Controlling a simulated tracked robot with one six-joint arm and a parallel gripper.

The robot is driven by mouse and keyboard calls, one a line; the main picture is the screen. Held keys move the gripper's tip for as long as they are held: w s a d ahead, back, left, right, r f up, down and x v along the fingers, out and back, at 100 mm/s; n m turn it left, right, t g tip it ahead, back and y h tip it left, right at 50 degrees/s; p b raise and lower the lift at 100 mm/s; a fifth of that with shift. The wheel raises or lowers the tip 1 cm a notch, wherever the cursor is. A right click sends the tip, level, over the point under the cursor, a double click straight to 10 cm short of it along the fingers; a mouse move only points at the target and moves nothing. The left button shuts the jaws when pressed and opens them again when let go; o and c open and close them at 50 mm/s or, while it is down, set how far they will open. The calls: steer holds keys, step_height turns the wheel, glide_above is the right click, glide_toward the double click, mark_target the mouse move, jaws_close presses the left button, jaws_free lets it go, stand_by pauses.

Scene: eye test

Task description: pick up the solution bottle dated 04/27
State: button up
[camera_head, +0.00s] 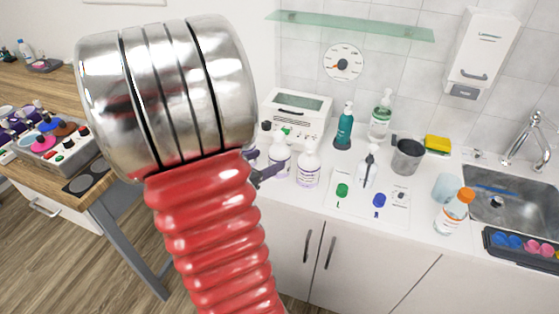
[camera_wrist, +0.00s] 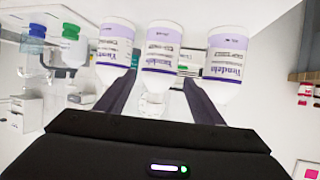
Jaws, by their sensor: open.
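Three white bottles with purple print stand in a row in the wrist view: a left one (camera_wrist: 114,48), a middle one (camera_wrist: 161,52) and a right one (camera_wrist: 226,60). They appear upside down there. Their small date lines are too blurred to read, so I cannot tell which is dated 04/27. My gripper (camera_wrist: 158,77) is open, and the middle bottle shows between its dark fingers; depth is unclear. In the head view two white bottles, one (camera_head: 280,158) and another (camera_head: 308,168), stand beside my gripper (camera_head: 265,172), which my arm partly hides.
A teal bottle (camera_head: 344,128) and a clear green-labelled bottle (camera_head: 380,118) stand behind on the white counter. A white machine (camera_head: 298,108) is behind the white bottles. A grey cup (camera_head: 407,156), an orange-capped bottle (camera_head: 453,212) and a sink (camera_head: 510,200) are to the right.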

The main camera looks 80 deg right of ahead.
mark_target(273, 158)
steer(key=shift+x, duration=3.3)
steer(key=shift+f, duration=0.1)
steer(key=shift+x, duration=2.6)
steer(key=shift+s+a+f, duration=0.1)
steer(key=shift+c, duration=0.6)
steer(key=c, duration=1)
